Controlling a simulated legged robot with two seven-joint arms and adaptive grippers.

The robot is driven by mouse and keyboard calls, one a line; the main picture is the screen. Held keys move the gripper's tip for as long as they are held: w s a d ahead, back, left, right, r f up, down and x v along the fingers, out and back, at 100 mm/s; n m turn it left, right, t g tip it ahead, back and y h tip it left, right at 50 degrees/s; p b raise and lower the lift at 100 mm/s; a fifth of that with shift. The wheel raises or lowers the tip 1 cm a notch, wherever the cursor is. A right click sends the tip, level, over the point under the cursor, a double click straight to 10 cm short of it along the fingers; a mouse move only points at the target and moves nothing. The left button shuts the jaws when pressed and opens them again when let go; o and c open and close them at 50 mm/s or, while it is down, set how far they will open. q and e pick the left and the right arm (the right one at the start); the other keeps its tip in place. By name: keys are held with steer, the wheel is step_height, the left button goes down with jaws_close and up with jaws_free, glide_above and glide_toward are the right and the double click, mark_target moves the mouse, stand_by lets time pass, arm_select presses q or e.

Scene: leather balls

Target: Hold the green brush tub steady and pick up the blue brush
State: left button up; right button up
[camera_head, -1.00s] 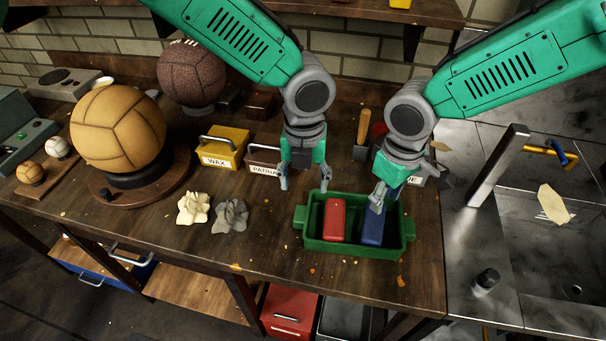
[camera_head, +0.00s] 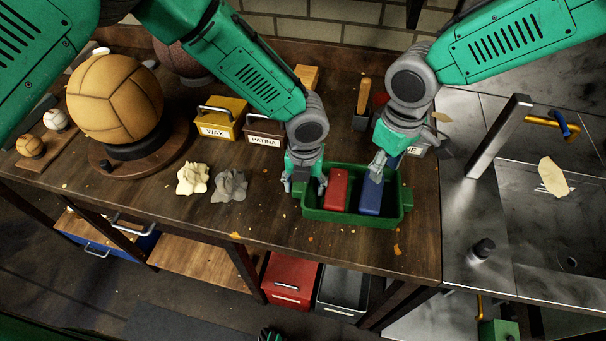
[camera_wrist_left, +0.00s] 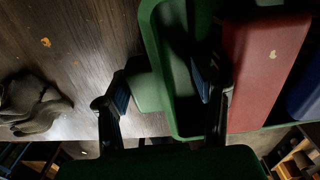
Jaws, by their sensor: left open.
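The green brush tub (camera_head: 350,218) stands upright near the table's front edge, with a red brush (camera_head: 337,188) and, right of it, the blue brush (camera_head: 371,200) inside. My left gripper (camera_head: 305,186) is open at the tub's left end. In the left wrist view, my left gripper's fingers (camera_wrist_left: 162,95) stand either side of the tub's left handle (camera_wrist_left: 146,92), one outside and one inside the tub; the red brush (camera_wrist_left: 262,70) and part of the blue brush (camera_wrist_left: 307,95) show at right. My right gripper (camera_head: 376,168) is over the blue brush's far end; its grip is unclear.
Yellow WAX box (camera_head: 216,118) and brown PATINA box (camera_head: 264,130) stand behind and left of the tub. Cream cloth (camera_head: 193,178) and grey cloth (camera_head: 230,184) lie left of it. A wooden-handled tool (camera_head: 363,98) stands behind. A metal sink (camera_head: 520,200) is at right.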

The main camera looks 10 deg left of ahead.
arm_select(q)
steer(key=shift+a+f, duration=0.2)
steer(key=shift+a, duration=0.45)
steer(key=shift+c, duration=0.8)
steer(key=shift+a, duration=0.25)
jaws_close()
steer(key=shift+d, duration=0.75)
steer(key=shift+a, duration=0.1)
